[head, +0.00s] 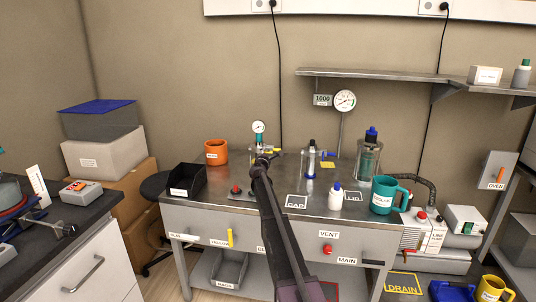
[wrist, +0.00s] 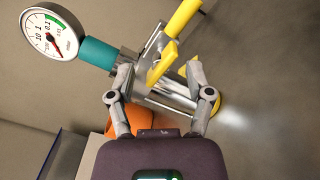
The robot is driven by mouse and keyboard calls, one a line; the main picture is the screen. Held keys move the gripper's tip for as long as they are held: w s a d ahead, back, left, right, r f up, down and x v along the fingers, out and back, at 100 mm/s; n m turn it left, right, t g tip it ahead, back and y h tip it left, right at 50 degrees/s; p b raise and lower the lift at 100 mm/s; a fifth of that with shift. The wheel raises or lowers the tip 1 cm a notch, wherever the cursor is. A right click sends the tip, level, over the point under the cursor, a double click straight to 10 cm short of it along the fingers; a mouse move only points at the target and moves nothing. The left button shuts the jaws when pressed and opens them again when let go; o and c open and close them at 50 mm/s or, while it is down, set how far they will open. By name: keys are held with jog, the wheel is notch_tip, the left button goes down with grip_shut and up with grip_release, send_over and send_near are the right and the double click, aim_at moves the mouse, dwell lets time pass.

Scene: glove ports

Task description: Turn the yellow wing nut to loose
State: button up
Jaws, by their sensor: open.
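A flat yellow wing-shaped part (wrist: 163,62) lies between and just beyond my gripper's fingertips in the wrist view. It looks like the wing nut. A longer yellow bar (wrist: 183,17) rises behind it to the upper right. Both are by a metal fitting with a teal collar (wrist: 97,54) and a round dial gauge (wrist: 52,36). My gripper (wrist: 159,75) is open, one finger on each side of the fitting, and no grip shows. In the head view my gripper (head: 264,158) is at the gauge stand and hides much of it; small yellow parts (head: 275,151) show beside it.
An orange pot (head: 216,152) stands left of the gauge stand. A black bin (head: 187,181) is farther left. A clear cylinder (head: 310,161), a white bottle (head: 336,197) and a teal mug (head: 384,195) stand to the right on the bench.

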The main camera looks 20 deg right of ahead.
jog(key=shift+v, duration=2.9)
jog(key=shift+c, duration=0.2)
